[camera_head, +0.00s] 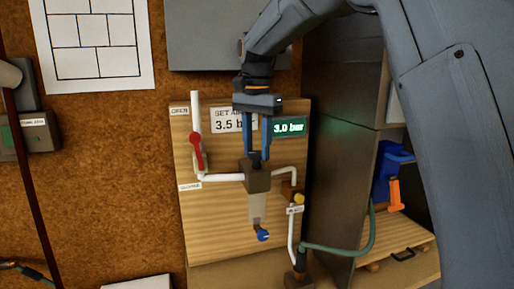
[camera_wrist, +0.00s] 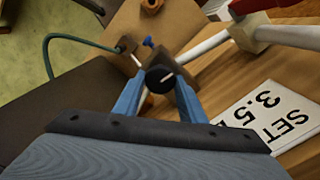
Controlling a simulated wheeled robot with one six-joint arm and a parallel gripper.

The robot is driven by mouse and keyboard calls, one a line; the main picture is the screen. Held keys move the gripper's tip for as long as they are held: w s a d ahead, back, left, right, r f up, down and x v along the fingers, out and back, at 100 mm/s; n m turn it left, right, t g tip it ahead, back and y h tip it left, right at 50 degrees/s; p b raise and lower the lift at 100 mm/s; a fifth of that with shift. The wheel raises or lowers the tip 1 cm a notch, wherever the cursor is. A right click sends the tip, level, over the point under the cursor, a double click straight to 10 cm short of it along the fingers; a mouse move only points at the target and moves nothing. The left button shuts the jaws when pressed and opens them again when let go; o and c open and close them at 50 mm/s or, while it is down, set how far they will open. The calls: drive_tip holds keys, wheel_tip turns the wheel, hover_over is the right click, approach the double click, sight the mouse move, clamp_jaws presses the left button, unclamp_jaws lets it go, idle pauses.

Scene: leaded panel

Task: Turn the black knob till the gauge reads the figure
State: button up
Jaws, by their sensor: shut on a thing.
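The black knob (camera_wrist: 160,80) has a white mark and sits on top of a dark regulator block (camera_head: 257,178) with a clear bowl below. My gripper (camera_head: 257,152) comes down from above, its blue fingers shut on the knob from two sides; they also show in the wrist view (camera_wrist: 158,92). In the head view the knob is mostly hidden between the fingers. The green-lit gauge (camera_head: 289,127) reads 3.0 bar. The white card (camera_head: 226,116) behind the fingers reads SET and 3.5 bar, partly covered; it shows upside down in the wrist view (camera_wrist: 270,115).
White pipes (camera_head: 222,177) run from both sides of the block on a wooden panel (camera_head: 215,230). A red valve handle (camera_head: 197,148) stands at the left between OPEN and CLOSED labels.

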sight(257, 153)
drive_tip(key=shift+r+m, duration=0.15)
drive_tip(key=shift+m, duration=0.45)
drive_tip(key=o, duration=1.1)
drive_tip(key=shift+c, duration=0.2)
wheel_tip(257, 153, up, 8)
drive_tip(key=b, duration=0.2)
drive_tip(key=shift+f+b, duration=0.25)
drive_tip(key=shift+b, duration=0.15)
drive_tip(key=shift+r, duration=0.1)
drive_tip(key=shift+d, duration=0.1)
